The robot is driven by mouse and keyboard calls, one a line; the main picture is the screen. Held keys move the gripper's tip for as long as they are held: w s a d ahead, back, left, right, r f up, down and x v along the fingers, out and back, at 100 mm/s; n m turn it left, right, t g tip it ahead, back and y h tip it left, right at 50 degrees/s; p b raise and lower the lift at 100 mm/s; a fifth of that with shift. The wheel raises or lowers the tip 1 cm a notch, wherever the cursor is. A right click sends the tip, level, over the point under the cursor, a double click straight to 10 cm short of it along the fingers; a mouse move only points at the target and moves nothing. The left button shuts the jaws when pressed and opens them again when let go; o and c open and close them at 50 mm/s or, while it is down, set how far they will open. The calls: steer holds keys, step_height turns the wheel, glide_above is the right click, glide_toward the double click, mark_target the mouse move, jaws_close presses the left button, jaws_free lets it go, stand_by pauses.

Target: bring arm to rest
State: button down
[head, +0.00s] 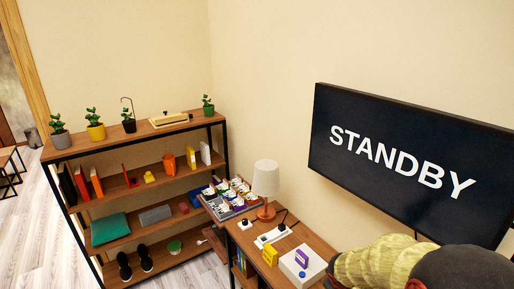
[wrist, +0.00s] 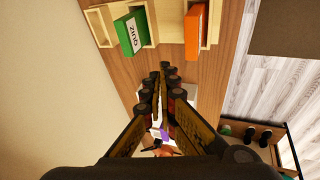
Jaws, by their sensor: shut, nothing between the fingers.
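My gripper (wrist: 163,73) shows in the wrist view, its black and yellow fingers reaching up from the bottom edge to tips that lie close together. It is shut and holds nothing. It is over a wooden surface (wrist: 152,62), apart from the boxes near the top edge. In the head view, parts of my arm fill the lower right corner, and the fingers cannot be made out there.
A green box (wrist: 130,33) and an orange box (wrist: 195,30) stand in wooden holders. A desk (head: 315,240) carries a white lamp (head: 266,178) and a power strip (head: 272,235). A screen (head: 405,155) hangs above.

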steer(key=s+a+r+m+y, duration=0.1)
steer(key=s+a+r+m, duration=0.2)
steer(key=s+r, duration=0.9)
steer(key=s+a+r+m+t+y+b, duration=0.1)
steer(key=s+a+r+m, duration=0.2)
steer(key=s+r, duration=1)
steer(key=shift+s+a+r, duration=0.2)
steer(key=shift+s+a, duration=0.2)
steer(key=shift+a, duration=0.85)
steer(key=shift+s+d, duration=0.2)
steer(key=shift+d, duration=0.15)
